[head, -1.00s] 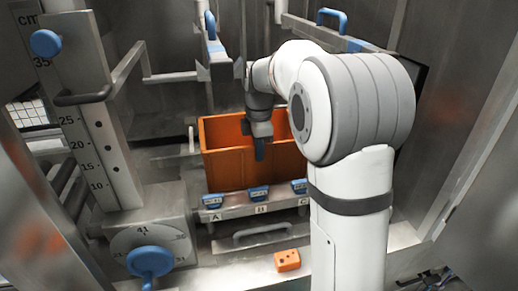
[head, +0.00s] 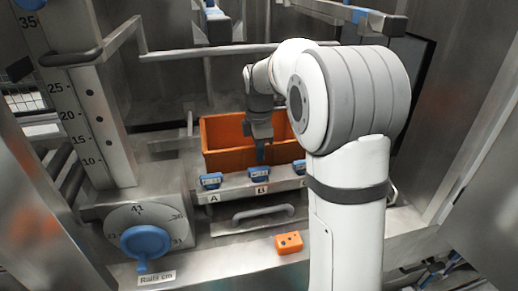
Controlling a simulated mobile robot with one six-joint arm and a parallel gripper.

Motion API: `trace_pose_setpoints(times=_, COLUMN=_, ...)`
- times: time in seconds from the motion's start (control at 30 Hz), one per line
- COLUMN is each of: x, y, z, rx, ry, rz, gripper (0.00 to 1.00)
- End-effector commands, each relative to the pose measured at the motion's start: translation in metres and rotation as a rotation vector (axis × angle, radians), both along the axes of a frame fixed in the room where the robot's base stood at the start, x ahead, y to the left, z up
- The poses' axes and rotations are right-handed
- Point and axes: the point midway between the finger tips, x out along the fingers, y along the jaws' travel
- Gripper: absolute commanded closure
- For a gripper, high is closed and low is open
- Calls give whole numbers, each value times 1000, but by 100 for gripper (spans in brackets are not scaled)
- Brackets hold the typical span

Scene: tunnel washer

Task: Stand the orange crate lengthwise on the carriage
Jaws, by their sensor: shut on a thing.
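The orange crate (head: 226,160) is upright in the head view, its long side across the picture. It is just behind the carriage's front bar (head: 235,189), which carries blue labelled clips and the letters A and B. The bar hides the crate's lower edge, so I cannot tell whether the crate rests on the carriage. My gripper (head: 262,152) points down and is shut on the crate's near wall. My arm hides the crate's right end and the right part of the carriage.
A scale column (head: 85,110) stands at the left, above a dial with a blue knob (head: 146,241). A metal rail (head: 200,52) crosses behind the crate. A small orange box (head: 289,243) lies on the front ledge. Metal walls close in both sides.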

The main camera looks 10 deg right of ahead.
Motion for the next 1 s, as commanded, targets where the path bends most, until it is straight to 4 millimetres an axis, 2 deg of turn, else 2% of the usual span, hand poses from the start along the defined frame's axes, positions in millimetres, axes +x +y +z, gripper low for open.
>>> trace_pose_setpoints(times=0.27, x=1, y=0, z=0, rx=0, ry=-3, rz=-1, gripper=100)
trace_pose_setpoints(times=0.3, x=1, y=0, z=0, rx=0, ry=-3, rz=-1, gripper=92)
trace_pose_setpoints(times=0.6, x=0, y=-1, z=-1, rx=0, ry=-1, rz=-1, gripper=68)
trace_pose_setpoints(times=0.87, x=0, y=-1, z=0, rx=0, ry=2, rz=-2, gripper=67)
trace_pose_setpoints(times=1.0, x=1, y=-1, z=15, rx=0, ry=-3, rz=-2, gripper=67)
